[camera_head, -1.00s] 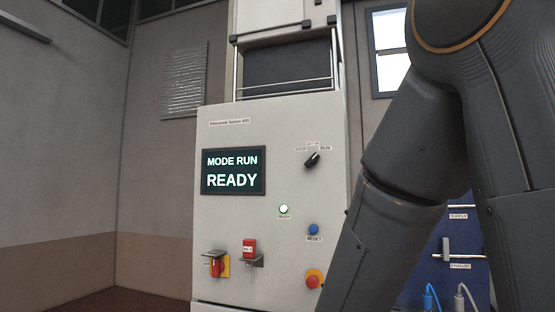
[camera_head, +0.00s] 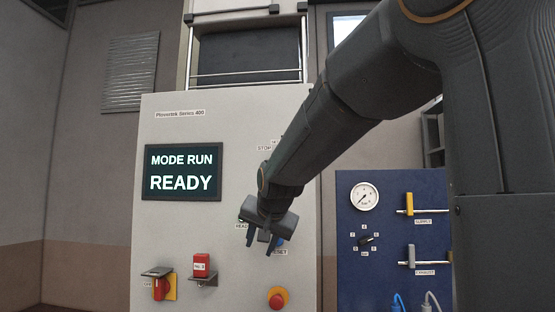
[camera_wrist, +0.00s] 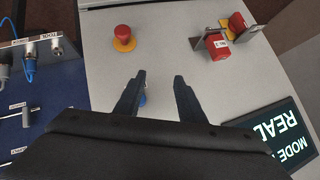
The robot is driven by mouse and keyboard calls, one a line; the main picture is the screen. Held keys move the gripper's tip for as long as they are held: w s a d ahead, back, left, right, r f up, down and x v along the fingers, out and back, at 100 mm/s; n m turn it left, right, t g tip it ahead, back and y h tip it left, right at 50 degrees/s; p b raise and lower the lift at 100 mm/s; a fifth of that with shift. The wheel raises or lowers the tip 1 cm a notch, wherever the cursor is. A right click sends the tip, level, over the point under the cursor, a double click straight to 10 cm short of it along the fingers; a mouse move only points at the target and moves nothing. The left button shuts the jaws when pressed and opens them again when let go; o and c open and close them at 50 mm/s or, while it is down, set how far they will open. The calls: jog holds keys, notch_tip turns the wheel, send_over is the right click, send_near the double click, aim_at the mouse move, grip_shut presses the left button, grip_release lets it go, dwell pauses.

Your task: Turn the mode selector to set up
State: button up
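The mode selector is hidden behind my arm in the head view; only part of its "STOP" label (camera_head: 265,148) shows on the grey machine panel (camera_head: 180,240). The screen (camera_head: 182,172) reads "MODE RUN" and "READY". My gripper (camera_head: 261,248) hangs in front of the panel, below the selector's labels, over the area of the blue reset button (camera_head: 280,242). In the wrist view my gripper (camera_wrist: 156,88) is open with two fingers apart and nothing held. The blue button (camera_wrist: 143,99) shows between them, partly hidden. The selector is not in the wrist view.
A red stop button (camera_head: 277,298) sits low on the panel. A red tagged block (camera_head: 201,266) and a red-yellow switch (camera_head: 161,287) with brackets stick out at lower left. A blue board (camera_head: 350,260) with a gauge (camera_head: 364,197), valves and hoses stands at right.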

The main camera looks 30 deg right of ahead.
jog(key=d+r+m+t+h, duration=0.1)
jog(key=d+r+m+t, duration=0.15)
jog(key=r, duration=1.05)
jog(key=d+r+m+t+h, duration=0.15)
jog(key=d+r, duration=0.25)
jog(key=r, duration=0.9)
jog(key=p+x, duration=0.3)
jog(key=x, duration=0.4)
jog(key=shift+w+f+m+p, duration=0.2)
jog(key=shift+w+m+p, duration=0.1)
jog(key=shift+w, duration=0.05)
jog(key=shift+c, duration=0.2)
grip_shut()
